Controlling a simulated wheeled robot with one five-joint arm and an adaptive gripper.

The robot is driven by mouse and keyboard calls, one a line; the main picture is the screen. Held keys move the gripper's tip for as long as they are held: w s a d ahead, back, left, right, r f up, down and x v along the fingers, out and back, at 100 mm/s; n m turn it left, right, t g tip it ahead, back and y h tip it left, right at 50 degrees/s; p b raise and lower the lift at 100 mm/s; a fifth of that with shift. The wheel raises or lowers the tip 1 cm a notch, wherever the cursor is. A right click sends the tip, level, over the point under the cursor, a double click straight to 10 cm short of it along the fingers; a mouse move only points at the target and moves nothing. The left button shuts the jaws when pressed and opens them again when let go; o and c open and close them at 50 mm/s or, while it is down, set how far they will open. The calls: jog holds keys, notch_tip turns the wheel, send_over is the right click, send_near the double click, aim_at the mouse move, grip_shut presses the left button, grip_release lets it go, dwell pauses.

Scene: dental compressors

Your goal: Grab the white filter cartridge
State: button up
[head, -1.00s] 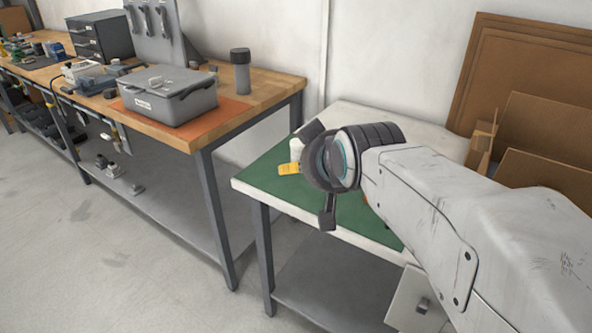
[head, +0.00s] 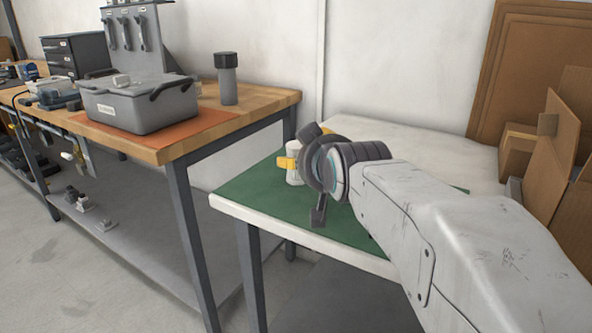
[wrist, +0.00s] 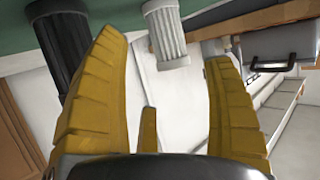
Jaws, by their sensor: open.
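The white filter cartridge (head: 293,177) stands on the green mat (head: 245,198), close beside my gripper (head: 306,147) in the head view. Part of it is behind a yellow finger. In the wrist view the ribbed white cartridge (wrist: 167,34) is at the top, between the directions of the two yellow fingers and beyond their tips. My gripper (wrist: 164,50) is open with nothing between its fingers. A dark ribbed cylinder (wrist: 63,45) is to the left of the white cartridge, near the left finger; I cannot make it out clearly in the head view.
The mat lies on a white-topped table (head: 400,136). Cardboard pieces (head: 560,140) stand at its right. A wooden bench (head: 255,105) at left holds a grey case (head: 140,105) and a dark-capped cylinder (head: 228,80). A gap separates bench and table.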

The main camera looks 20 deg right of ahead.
aim_at(303, 183)
jog(key=shift+b+x, duration=0.6)
jog(key=shift+x, duration=0.15)
jog(key=b+x, duration=0.1)
jog(key=x, duration=0.1)
jog(key=b+x, duration=0.1)
jog(key=x, duration=0.1)
jog(key=shift+a+f, duration=0.1)
jog(key=shift+f, duration=0.25)
jog(key=shift+w+f, duration=0.1)
jog(key=shift+w, duration=0.35)
jog(key=shift+c, duration=0.4)
jog(key=c, duration=1.1)
